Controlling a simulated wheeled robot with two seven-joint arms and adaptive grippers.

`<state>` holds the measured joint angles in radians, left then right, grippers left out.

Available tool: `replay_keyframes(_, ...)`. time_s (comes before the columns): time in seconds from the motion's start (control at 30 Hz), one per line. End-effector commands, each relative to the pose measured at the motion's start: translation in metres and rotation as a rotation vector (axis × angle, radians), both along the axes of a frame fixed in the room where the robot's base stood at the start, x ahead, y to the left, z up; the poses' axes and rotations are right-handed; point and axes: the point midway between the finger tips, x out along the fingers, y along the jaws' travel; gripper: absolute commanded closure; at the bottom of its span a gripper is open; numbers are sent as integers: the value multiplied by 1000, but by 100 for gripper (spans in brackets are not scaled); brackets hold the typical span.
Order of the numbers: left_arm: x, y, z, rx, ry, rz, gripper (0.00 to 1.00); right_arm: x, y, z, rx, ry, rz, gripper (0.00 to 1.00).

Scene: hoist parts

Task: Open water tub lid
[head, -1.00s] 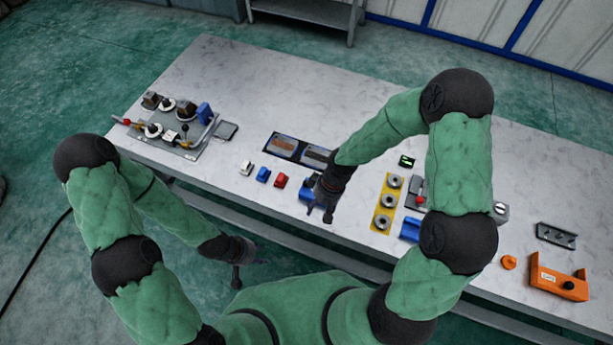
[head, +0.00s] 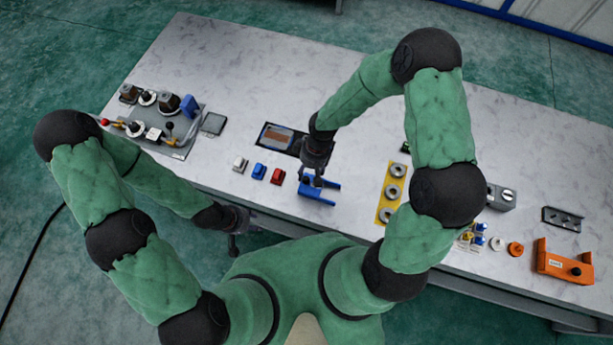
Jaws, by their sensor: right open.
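I cannot tell for sure which thing is the water tub. A dark flat tray with a brown panel (head: 275,137) lies mid-table, and what is beside it on the right is largely hidden by my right arm. My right gripper (head: 313,181) is open and points down over a blue U-shaped piece (head: 319,193) near the front edge; I cannot tell whether they touch. My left gripper (head: 234,246) hangs in front of the table edge, away from these things; its fingers are too small to read.
White (head: 239,163), blue (head: 259,171) and red (head: 277,176) small blocks stand left of the blue piece. A grey board with knobs and levers (head: 165,132) is at the left. A yellow strip with rings (head: 390,192) and an orange holder (head: 563,264) are at the right.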

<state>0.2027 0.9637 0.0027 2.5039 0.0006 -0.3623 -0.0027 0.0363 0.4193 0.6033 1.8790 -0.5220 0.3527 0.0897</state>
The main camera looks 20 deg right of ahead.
Motion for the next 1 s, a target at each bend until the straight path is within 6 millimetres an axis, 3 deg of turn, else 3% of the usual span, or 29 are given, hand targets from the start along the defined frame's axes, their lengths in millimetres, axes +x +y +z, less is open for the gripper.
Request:
replay_keyframes(0.1,0,0,-5,0,-1,0,60,-2,4,-21,0,2,0,48)
replay_keyframes(0.3,0,0,-9,0,-1,0,60,-3,8,-41,0,-1,0,48)
replay_keyframes(0.7,0,0,-10,0,-1,0,60,-3,9,-46,1,-2,-1,48)
replay_keyframes(0.9,0,0,-10,0,-1,0,60,-3,9,-46,1,-2,0,100)
replay_keyframes(1.0,0,0,-10,0,-1,0,60,-3,9,-46,0,-1,0,100)
